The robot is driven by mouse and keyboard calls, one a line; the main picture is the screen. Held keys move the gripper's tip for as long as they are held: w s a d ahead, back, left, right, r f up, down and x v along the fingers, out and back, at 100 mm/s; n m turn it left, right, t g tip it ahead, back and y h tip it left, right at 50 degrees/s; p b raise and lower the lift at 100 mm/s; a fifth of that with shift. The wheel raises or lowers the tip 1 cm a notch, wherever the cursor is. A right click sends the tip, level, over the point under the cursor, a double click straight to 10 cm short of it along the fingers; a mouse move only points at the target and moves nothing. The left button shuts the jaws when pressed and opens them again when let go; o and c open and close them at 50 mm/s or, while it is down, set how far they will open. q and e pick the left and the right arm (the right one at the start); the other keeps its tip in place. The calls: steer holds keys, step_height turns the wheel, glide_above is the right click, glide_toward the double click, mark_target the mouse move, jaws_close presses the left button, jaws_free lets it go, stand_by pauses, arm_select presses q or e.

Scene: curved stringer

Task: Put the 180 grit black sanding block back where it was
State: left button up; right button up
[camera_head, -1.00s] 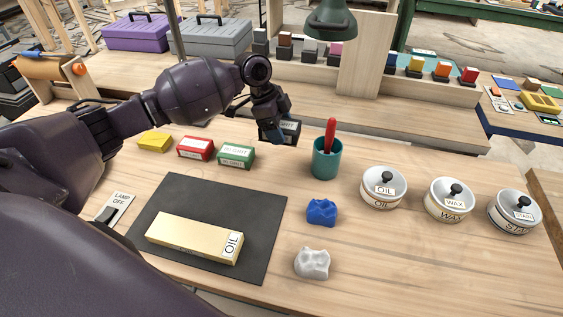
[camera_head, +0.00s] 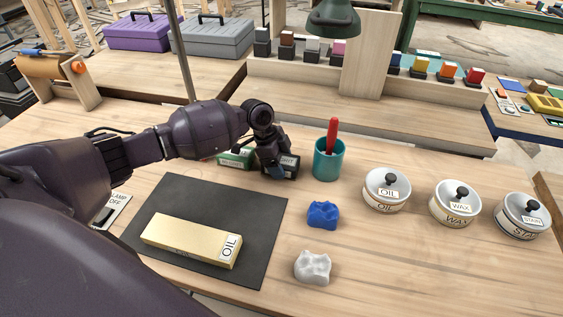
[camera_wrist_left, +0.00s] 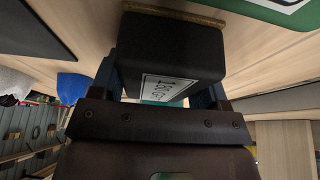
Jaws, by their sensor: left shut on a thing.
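The black sanding block (camera_head: 290,163) is between the fingers of my left gripper (camera_head: 276,170), just right of the green block (camera_head: 234,160) and left of the teal cup. In the left wrist view the black block (camera_wrist_left: 172,48) fills the space between the fingers, with a white grit label and a tan abrasive edge towards the wooden surface. The block is at or very near the bench top; I cannot tell whether it touches. My arm hides the red and yellow blocks. My right gripper is not in view.
The teal cup (camera_head: 327,165) with a red-handled tool stands close to the right of the block. Blue (camera_head: 323,214) and white (camera_head: 312,267) lumps lie in front. Three lidded tins, such as the oil tin (camera_head: 386,190), stand right.

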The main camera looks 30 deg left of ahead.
arm_select(q)
steer(key=shift+r, duration=0.15)
steer(key=shift+f, duration=0.2)
steer(key=o, duration=0.9)
steer(key=shift+r, duration=0.1)
steer(key=shift+r, duration=0.25)
steer(key=p+v, duration=0.1)
steer(key=v, duration=0.9)
steer(key=shift+a+r, duration=0.25)
steer(key=shift+r, duration=0.05)
steer(key=shift+s+a+r, duration=0.1)
steer(key=shift+a+r, duration=0.05)
steer(key=shift+r, duration=0.25)
